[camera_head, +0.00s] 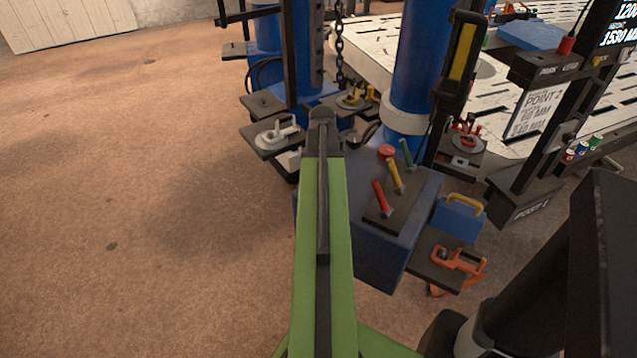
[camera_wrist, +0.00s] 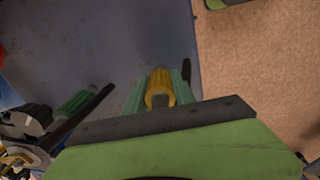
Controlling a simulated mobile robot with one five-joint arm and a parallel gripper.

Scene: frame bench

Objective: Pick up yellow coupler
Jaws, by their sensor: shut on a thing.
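The yellow coupler (camera_wrist: 160,86) shows in the wrist view as a short, rounded yellow piece with a dark end. It sits between the two pale green fingers of my gripper (camera_wrist: 160,92), which are shut on it. A grey-blue surface lies behind it; I cannot tell whether the coupler touches that surface. In the head view my green arm reaches forward, and its far end hides the gripper and the coupler.
A blue block (camera_head: 378,262) at right of my arm bears a dark plate with red, yellow and green handled tools (camera_head: 395,175). Orange clamp (camera_head: 459,260), blue posts (camera_head: 415,65) and a hanging chain (camera_head: 339,50) stand close. The brown floor (camera_head: 150,220) at left is clear.

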